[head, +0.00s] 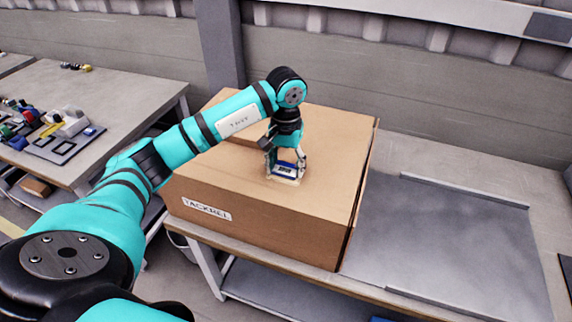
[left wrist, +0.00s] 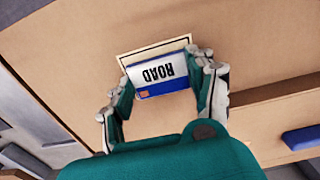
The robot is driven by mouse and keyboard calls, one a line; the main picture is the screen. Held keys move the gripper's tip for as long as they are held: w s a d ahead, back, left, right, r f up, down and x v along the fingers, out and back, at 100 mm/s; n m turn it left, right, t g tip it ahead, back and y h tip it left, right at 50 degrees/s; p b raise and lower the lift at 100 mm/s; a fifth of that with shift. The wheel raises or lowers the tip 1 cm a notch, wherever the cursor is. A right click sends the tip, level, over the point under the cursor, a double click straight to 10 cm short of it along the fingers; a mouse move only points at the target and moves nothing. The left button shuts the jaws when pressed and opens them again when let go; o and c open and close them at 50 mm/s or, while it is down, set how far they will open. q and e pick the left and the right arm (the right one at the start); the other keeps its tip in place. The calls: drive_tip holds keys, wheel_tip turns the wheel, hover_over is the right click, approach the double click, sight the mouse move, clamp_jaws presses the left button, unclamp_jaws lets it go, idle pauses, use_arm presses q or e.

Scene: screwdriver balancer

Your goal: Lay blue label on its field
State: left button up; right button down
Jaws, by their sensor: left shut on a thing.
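The blue label (head: 287,168) is a small blue piece with a white panel. In the left wrist view the label (left wrist: 160,74) reads "ROAD", upside down in the picture. My left gripper (head: 286,165) is shut on it, with one finger at each side. The field (left wrist: 127,60) is a pale rectangle with a dark outline on top of the cardboard box. The label covers much of the field, and part of the outline shows beyond its far and left edges. I cannot tell whether the label touches the box. My right gripper is not in view.
The large cardboard box (head: 215,195), marked "TACKREL", stands on a bench (head: 450,235) with a grey metal plate to its right. A table (head: 110,90) with small coloured parts is at the left. A grey wall runs behind.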

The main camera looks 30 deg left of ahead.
use_arm(q)
drive_tip(key=o, duration=0.9)
wheel_tip(320, 180, up, 12)
idle(0.7)
